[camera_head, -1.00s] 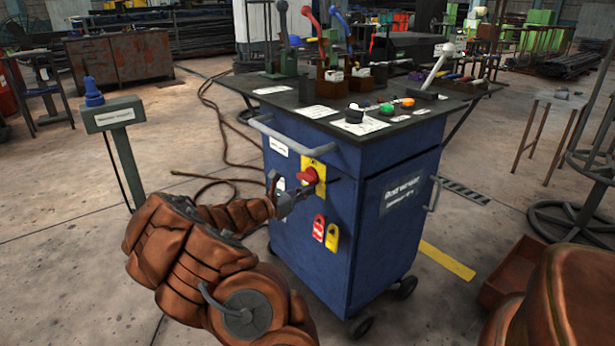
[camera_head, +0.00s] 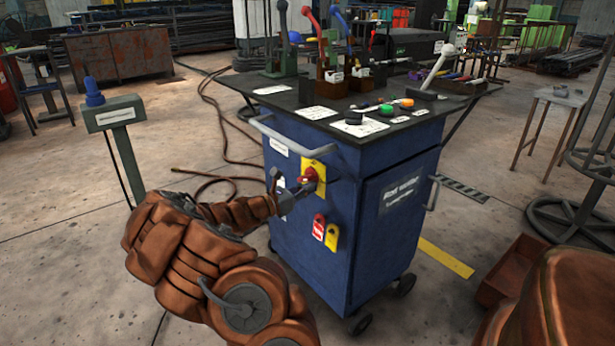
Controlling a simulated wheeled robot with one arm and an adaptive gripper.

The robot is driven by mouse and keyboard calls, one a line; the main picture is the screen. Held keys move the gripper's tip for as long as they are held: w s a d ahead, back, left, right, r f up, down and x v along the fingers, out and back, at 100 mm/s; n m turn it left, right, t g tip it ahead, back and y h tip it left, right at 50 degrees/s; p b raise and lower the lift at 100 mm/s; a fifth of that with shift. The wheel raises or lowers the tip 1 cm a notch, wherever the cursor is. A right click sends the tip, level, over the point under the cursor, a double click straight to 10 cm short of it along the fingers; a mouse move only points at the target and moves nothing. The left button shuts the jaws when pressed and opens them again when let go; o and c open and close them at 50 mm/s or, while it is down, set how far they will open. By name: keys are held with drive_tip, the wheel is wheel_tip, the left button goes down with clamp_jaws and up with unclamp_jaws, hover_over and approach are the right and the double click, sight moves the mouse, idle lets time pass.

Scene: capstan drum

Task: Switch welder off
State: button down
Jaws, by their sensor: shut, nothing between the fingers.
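The welder is a blue wheeled cabinet (camera_head: 395,240) labelled "Rod welder" on its right face. A red rotary switch (camera_head: 309,175) on a yellow plate (camera_head: 319,166) sits high on its front left face. My gripper (camera_head: 312,184) is shut and empty, with its fingertips at the lower edge of the red switch. I cannot tell whether they touch it. The gripper and wrist hide part of the panel left of and below the switch.
A grey handle bar (camera_head: 292,139) juts out above the switch. Hoses (camera_head: 215,180) lie on the floor behind my arm.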

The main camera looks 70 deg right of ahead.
drive_tip(key=shift+r, duration=0.15)
drive_tip(key=shift+r+p, duration=0.15)
drive_tip(key=shift+p, duration=0.25)
drive_tip(key=shift+r+p, duration=0.3)
drive_tip(key=shift+p, duration=0.15)
drive_tip(key=shift+r+p, duration=0.3)
drive_tip(key=shift+p, duration=0.2)
drive_tip(key=shift+r, duration=0.15)
drive_tip(key=shift+w+r+p, duration=0.1)
drive_tip(key=shift+r+p, duration=0.1)
drive_tip(key=shift+p, duration=0.35)
